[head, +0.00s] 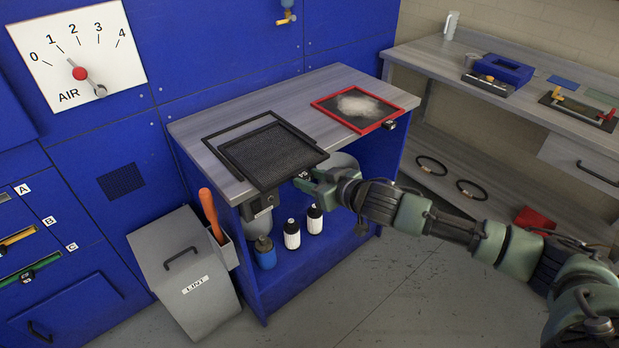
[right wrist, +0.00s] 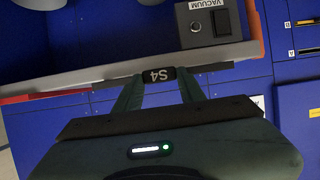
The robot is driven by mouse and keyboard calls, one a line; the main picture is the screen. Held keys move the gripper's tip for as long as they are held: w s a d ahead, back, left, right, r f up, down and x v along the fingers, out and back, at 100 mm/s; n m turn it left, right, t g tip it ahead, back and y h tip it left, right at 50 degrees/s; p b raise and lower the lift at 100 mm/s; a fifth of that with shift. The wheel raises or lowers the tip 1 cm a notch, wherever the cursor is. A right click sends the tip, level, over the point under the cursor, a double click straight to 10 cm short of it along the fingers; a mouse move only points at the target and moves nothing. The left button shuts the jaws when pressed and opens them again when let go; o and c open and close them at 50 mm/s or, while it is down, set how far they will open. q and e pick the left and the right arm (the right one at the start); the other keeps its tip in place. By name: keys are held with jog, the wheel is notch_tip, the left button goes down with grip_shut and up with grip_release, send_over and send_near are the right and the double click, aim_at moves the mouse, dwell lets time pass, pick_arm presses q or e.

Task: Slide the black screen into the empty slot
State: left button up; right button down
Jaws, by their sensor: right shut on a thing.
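The black screen (head: 272,156), a dark mesh in a black frame, is over the left part of the grey bench top, and its front corner reaches past the front edge. My right gripper (head: 306,180) is shut on its front tab; in the right wrist view the tab (right wrist: 156,75) reads S4 between my fingers (right wrist: 158,92). A black frame outline (head: 223,128) shows partly from under the screen. Labelled slots A (head: 6,197), B (head: 18,237) and C (head: 30,269) are in the blue panel at left; B holds yellow and C green. I cannot tell which slot is empty. My left gripper is not in view.
A red-framed screen (head: 364,107) with pale lint lies at the bench's right. A grey LINT bin (head: 185,265) stands at left with an orange-handled tool (head: 210,212) beside it. Bottles (head: 292,234) stand below. A VACUUM switch box (right wrist: 208,22) is under the bench top.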

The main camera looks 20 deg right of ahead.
jog(key=c, duration=0.8)
grip_release()
jog(key=shift+o, duration=0.2)
jog(key=shift+s, duration=0.1)
